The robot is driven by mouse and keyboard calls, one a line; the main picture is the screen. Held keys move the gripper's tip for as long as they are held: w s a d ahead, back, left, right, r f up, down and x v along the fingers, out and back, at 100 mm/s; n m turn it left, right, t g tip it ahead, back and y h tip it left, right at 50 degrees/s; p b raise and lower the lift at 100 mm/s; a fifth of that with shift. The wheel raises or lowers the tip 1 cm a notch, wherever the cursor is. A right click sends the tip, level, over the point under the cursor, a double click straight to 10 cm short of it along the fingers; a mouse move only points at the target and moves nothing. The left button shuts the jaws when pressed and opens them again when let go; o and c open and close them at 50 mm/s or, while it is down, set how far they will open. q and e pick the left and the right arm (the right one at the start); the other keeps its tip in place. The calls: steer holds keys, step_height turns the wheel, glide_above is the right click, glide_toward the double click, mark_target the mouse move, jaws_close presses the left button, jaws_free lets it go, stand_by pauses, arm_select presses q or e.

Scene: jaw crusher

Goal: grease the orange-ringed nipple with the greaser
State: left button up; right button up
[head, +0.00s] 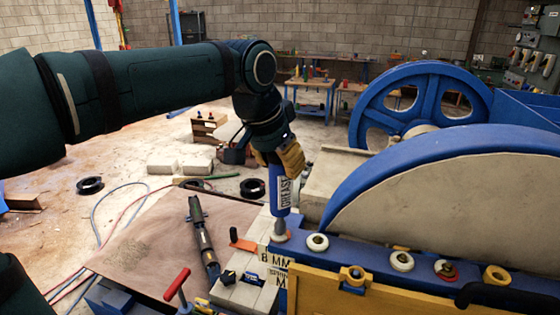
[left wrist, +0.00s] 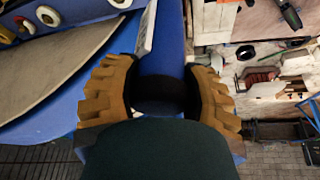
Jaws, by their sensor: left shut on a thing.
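My left gripper (head: 280,160) is shut on the blue greaser (head: 281,195), labelled GREASE, and holds it nearly upright with its pale nozzle end down. In the left wrist view, the yellow fingers (left wrist: 160,95) lie on both sides of the blue greaser body (left wrist: 161,45). The nozzle end is over the left end of the blue machine beam; an orange-tinted ring (head: 279,238) shows at its foot, partly hidden. I cannot tell whether nozzle and nipple touch. To the right along the beam are a white-ringed nipple (head: 317,242), another white one (head: 402,261), a red-ringed one (head: 446,270) and a yellow-ringed one (head: 497,275).
The big blue-rimmed wheel (head: 440,190) rises close on the right, with another wheel (head: 420,105) behind. A black tool (head: 203,238) lies on the brown sheet (head: 150,235) at left. A red-handled lever (head: 177,283) stands in front. Hoses cross the floor.

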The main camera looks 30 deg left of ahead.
arm_select(q)
steer(key=shift+r, duration=0.1)
steer(key=shift+r+p, duration=0.7)
steer(key=shift+p, duration=0.05)
stand_by(0.3)
steer(key=shift+r+p, duration=2.65)
steer(key=shift+r, duration=0.4)
steer(key=shift+d, duration=0.1)
